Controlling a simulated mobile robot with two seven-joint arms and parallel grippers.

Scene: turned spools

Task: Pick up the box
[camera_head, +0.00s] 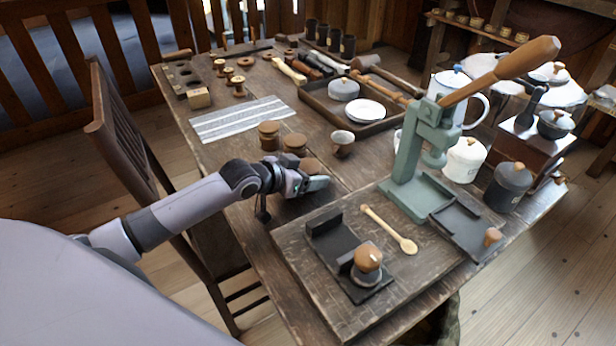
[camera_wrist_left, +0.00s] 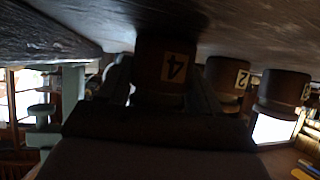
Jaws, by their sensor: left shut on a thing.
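A round brown wooden box marked 4 (camera_wrist_left: 166,72) is between the fingers of my left gripper (camera_head: 316,183) in the left wrist view. The gripper is shut on it, low over the near left part of the table. In the head view only the top of this box (camera_head: 310,165) shows behind the gripper. I cannot tell whether it is clear of the tabletop. Two similar round boxes, a taller one (camera_head: 269,136) and a lower one (camera_head: 294,144), stand just beyond it. In the wrist view the neighbours carry labels, 2 (camera_wrist_left: 228,80) and apparently 3 (camera_wrist_left: 284,92). My right gripper is out of view.
A green lever press (camera_head: 410,160) and a dark board (camera_head: 300,270) with a tamper (camera_head: 367,258) and spoon (camera_head: 388,229) lie to the right. A small cup (camera_head: 343,142) stands close behind the gripper. A striped cloth (camera_head: 240,119) lies beyond. A chair (camera_head: 135,150) stands left.

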